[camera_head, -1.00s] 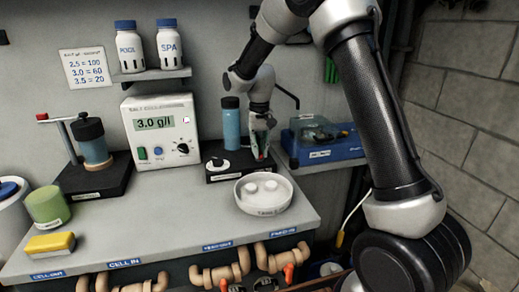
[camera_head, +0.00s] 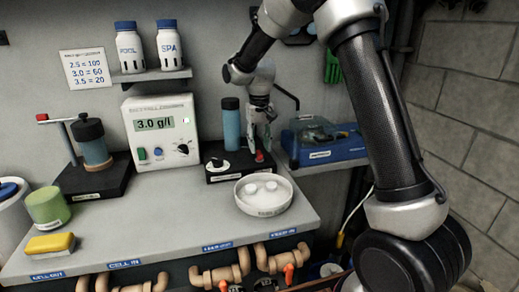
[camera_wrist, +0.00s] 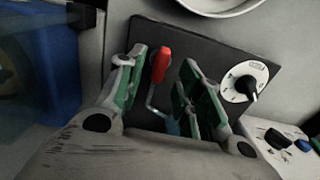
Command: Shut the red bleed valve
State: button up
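The red bleed valve handle (camera_head: 259,156) stands at the right end of a black base plate (camera_head: 226,173) on the bench. In the wrist view the red handle (camera_wrist: 161,64) has a bent metal rod below it. My gripper (camera_head: 261,138) is over that end of the plate, pointing down. In the wrist view my gripper (camera_wrist: 165,85) is open, its green-padded fingers on either side of the handle. The handle is nearer the left finger, and a gap shows on the right. I cannot tell if the left pad touches it.
A blue cylinder (camera_head: 230,124) and a white dial (camera_head: 217,166) share the plate. A white bowl (camera_head: 263,208) stands in front. A blue case (camera_head: 325,143) is at right. The salt meter (camera_head: 160,131) stands left.

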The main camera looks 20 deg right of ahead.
notch_tip(320, 180, up, 10)
jog(key=shift+f, duration=0.15)
dwell(0.3)
jog(key=s+d+r+t, duration=0.1)
jog(key=s+d, duration=0.4)
jog(key=s, duration=0.6)
jog(key=s+d+r+t, duration=0.1)
jog(key=s+d, duration=0.3)
jog(key=s, duration=0.8)
jog(key=s+d+r+t, duration=0.1)
jog(key=s+d, duration=0.4)
jog(key=s, duration=0.6)
jog(key=shift+s+d+r+t, duration=0.2)
jog(key=shift+d+r+t, duration=0.1)
jog(key=shift+t, duration=0.4)
